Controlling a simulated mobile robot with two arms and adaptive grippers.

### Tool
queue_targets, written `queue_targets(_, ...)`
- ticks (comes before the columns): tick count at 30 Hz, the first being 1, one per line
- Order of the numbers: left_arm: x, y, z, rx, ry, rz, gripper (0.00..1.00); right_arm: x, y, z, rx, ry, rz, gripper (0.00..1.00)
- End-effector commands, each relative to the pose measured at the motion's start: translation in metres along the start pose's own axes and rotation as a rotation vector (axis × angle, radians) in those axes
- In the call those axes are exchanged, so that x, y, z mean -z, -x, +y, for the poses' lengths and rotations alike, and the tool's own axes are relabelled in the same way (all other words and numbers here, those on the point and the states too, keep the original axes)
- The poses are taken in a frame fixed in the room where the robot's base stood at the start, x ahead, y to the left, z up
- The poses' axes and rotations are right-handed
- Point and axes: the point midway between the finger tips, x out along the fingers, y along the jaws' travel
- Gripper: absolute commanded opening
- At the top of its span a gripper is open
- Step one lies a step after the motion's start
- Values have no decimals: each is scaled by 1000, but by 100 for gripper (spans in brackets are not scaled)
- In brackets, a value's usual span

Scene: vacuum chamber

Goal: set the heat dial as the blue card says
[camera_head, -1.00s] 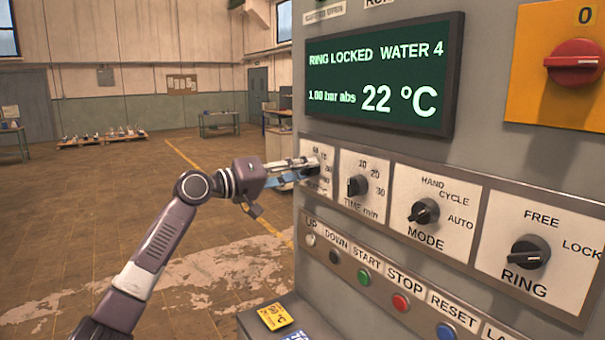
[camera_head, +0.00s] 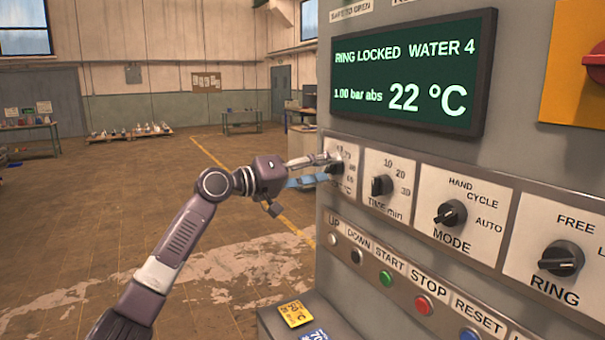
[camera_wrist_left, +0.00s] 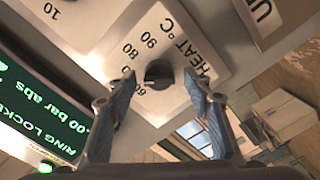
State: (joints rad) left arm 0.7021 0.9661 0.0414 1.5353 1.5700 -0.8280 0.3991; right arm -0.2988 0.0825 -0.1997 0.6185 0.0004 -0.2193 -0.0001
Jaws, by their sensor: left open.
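The heat dial (camera_head: 337,168) is a black knob on a white plate, leftmost in the row of dials. In the left wrist view the dial (camera_wrist_left: 158,74) sits between the two fingers of my left gripper (camera_wrist_left: 159,77), with the plate upside down. The fingers are open, one on each side of the knob, with gaps showing. Numbers 60, 80 and 90 show around it; where the pointer stands is hard to read. In the head view my left gripper (camera_head: 324,160) partly covers the plate. The blue card (camera_head: 313,335) is cut off at the bottom edge; "70" shows on it.
A yellow card (camera_head: 295,313) lies beside the blue one on a grey ledge. The time dial (camera_head: 382,186), mode dial (camera_head: 451,213) and ring dial (camera_head: 561,258) stand to the right. Push buttons run below. The screen (camera_head: 415,75) reads 22 °C.

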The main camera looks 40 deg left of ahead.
Motion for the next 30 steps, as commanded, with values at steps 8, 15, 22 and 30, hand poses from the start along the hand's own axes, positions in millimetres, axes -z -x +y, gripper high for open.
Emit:
queue_targets(8, -1, 44, -2, 5, -1, -3, 46, 0, 0, -2, 2, 0, 0, 40)
queue_targets(15, -1, 81, -1, 4, -1, -3, 46, 0, 0, -2, 2, 0, 0, 40)
queue_targets(22, -1, 104, -1, 2, 1, -3, 46, 0, 0, -2, 3, 0, 0, 40)
queue_targets(30, -1, 110, 0, 2, 0, -3, 46, 0, 0, -2, 3, 0, 0, 40)
